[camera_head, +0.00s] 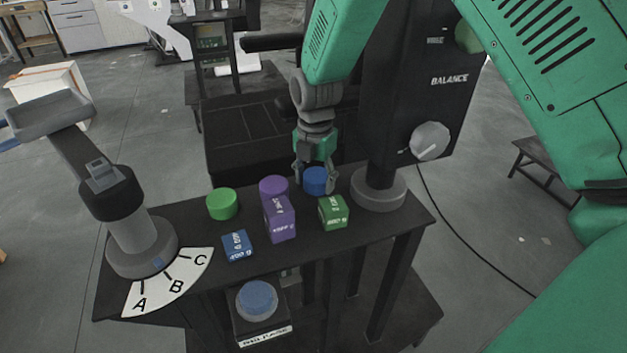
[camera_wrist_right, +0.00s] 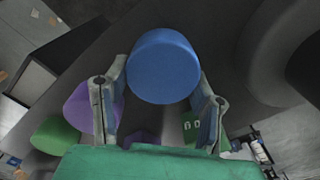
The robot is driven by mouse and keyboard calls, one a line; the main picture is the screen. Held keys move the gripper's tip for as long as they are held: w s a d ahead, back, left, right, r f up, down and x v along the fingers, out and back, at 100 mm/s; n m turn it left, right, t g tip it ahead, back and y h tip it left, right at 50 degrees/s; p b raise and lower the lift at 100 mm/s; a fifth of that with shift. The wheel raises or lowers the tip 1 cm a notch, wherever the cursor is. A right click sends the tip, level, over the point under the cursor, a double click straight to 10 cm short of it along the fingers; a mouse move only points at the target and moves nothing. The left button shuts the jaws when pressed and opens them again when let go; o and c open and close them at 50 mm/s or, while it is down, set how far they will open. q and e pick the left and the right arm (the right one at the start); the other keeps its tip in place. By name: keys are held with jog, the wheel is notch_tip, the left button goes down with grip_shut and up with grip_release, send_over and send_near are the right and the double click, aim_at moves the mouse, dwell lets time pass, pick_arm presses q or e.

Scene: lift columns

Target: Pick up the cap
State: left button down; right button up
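Three round caps stand near the back edge of the black table (camera_head: 390,230): a green cap (camera_head: 222,204), a purple cap (camera_head: 273,186) and a blue cap (camera_head: 315,181). My right gripper (camera_head: 316,186) points down at the blue cap, with one finger on each side of it. In the right wrist view the blue cap (camera_wrist_right: 163,66) sits between the fingertips, touching or nearly touching both. I cannot tell whether the fingers press on it or whether it is clear of the table. My left gripper is not in view.
Purple (camera_head: 280,219), green (camera_head: 333,212) and blue (camera_head: 237,246) blocks stand close in front of the caps. A dark column marked BALANCE with a knob (camera_head: 430,141) rises right of the gripper. A grey lever post (camera_head: 130,230) stands at left by an A-B-C dial (camera_head: 172,287).

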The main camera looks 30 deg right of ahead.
aim_at(318, 175)
jog(key=shift+s+d+f, duration=0.1)
jog(key=shift+d+f, duration=0.1)
jog(key=shift+d, duration=0.4)
jog(key=shift+d+r, duration=0.15)
jog(key=shift+r, duration=0.35)
jog(key=r, duration=0.6)
jog(key=a+r+p, duration=0.1)
jog(key=r, duration=0.2)
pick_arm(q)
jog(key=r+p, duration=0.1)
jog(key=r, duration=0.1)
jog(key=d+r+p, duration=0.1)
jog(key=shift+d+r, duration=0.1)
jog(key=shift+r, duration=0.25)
pick_arm(e)
jog(key=shift+d+r, duration=0.2)
jog(key=shift+r, duration=0.35)
jog(key=shift+d+r, duration=0.2)
jog(key=shift+r, duration=0.3)
jog(key=shift+a, duration=0.2)
